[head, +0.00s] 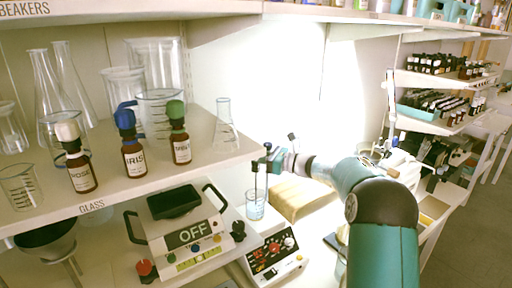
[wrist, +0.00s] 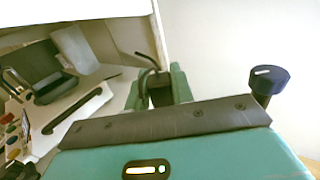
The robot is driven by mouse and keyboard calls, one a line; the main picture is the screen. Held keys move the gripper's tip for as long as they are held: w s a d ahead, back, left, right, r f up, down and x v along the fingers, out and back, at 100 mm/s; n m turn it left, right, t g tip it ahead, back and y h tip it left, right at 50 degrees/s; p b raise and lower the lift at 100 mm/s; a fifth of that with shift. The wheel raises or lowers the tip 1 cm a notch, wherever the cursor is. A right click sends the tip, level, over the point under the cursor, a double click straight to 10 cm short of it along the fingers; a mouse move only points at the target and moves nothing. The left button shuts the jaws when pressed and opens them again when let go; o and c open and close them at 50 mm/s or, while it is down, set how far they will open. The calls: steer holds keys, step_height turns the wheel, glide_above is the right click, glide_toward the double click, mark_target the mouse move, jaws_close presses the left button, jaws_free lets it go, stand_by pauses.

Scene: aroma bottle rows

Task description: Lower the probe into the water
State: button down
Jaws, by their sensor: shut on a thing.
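My gripper (head: 266,160) is near the shelf's right edge, at the end of my teal arm. It is shut on the probe (head: 256,181), a thin dark rod that hangs upright below the jaws. A small clear beaker of bluish water (head: 255,208) stands below it. The probe's lower end is at the beaker's mouth; I cannot tell whether the tip touches the water. In the wrist view, the teal jaws (wrist: 162,88) are shut around a dark piece of the probe with a curved dark cable (wrist: 147,60) above. The beaker is hidden there.
The beaker stands beside a white device with knobs (head: 274,258). Above, a shelf (head: 150,190) holds ROSE (head: 77,160), IRIS (head: 132,150) and another brown bottle (head: 180,140), plus glassware. A tan block (head: 302,198) lies right.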

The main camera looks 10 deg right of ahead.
steer(key=shift+f, duration=0.35)
steer(key=c, duration=1.2)
jaws_free()
steer(key=shift+r, duration=0.1)
steer(key=shift+d, duration=0.1)
steer(key=v, duration=1.3)
steer(key=shift+s+d, duration=0.25)
steer(key=shift+s, duration=0.05)
